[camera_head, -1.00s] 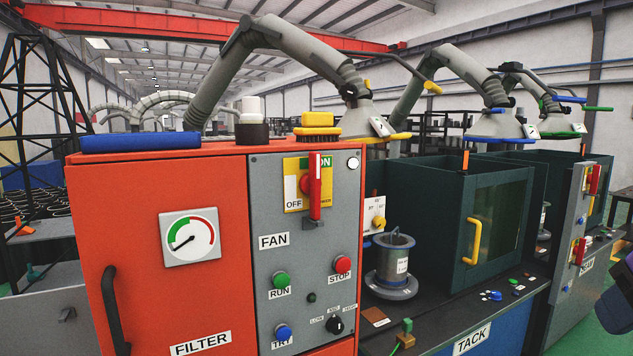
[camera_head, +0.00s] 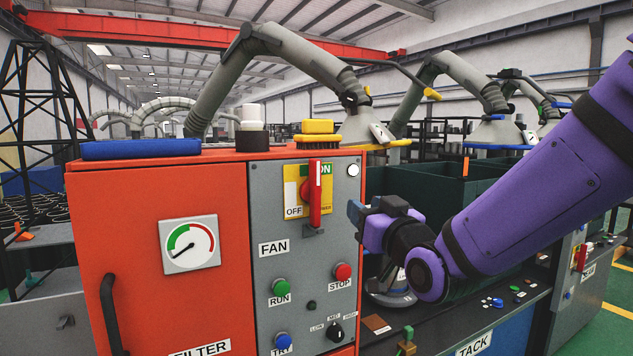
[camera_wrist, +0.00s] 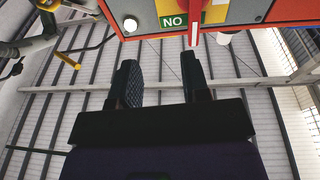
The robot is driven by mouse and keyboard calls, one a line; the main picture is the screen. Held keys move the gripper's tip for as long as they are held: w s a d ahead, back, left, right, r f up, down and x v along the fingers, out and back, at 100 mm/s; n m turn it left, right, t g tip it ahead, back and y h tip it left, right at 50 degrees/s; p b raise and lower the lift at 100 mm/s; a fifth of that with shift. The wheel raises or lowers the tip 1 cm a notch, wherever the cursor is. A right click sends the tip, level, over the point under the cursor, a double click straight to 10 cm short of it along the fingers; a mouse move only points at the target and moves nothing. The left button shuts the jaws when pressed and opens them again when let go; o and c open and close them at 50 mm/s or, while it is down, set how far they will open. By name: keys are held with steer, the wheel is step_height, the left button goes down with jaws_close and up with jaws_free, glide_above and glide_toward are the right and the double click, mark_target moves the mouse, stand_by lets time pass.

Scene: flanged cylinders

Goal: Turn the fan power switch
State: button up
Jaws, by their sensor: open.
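The fan power switch is a red handle (camera_head: 315,194) on a yellow plate (camera_head: 292,205) at the top of the grey FAN panel. The handle stands upright, its upper end by the ON label; OFF shows at the plate's lower left. My gripper (camera_head: 356,218) is just right of the handle, near the panel's right edge, open and empty. In the wrist view the red handle (camera_wrist: 193,28) lines up with the right finger of my open gripper (camera_wrist: 160,66), with a gap apparently between them. Whether they touch is hard to tell.
Below the switch are a green RUN button (camera_head: 281,287), a red STOP button (camera_head: 343,271), a blue TRY button (camera_head: 283,341) and a black knob (camera_head: 335,331). A brush (camera_head: 318,132) and a blue case (camera_head: 141,149) lie on the orange cabinet (camera_head: 150,290). A dark TACK bench adjoins on the right.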

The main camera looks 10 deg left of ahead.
mark_target(318, 183)
steer(key=w+a+r+y, duration=0.1)
steer(key=w+a, duration=0.1)
steer(key=a, duration=0.1)
steer(key=w+a+r+t, duration=0.1)
steer(key=w+a, duration=0.2)
steer(key=w+a+r+y, duration=0.1)
steer(key=w+a, duration=0.1)
steer(key=a, duration=0.2)
steer(key=shift+w+r+n+y, duration=0.15)
steer(key=shift+r+n+y, duration=0.15)
steer(key=shift+r, duration=0.05)
steer(key=shift+c, duration=0.4)
steer(key=c, duration=0.7)
jaws_close()
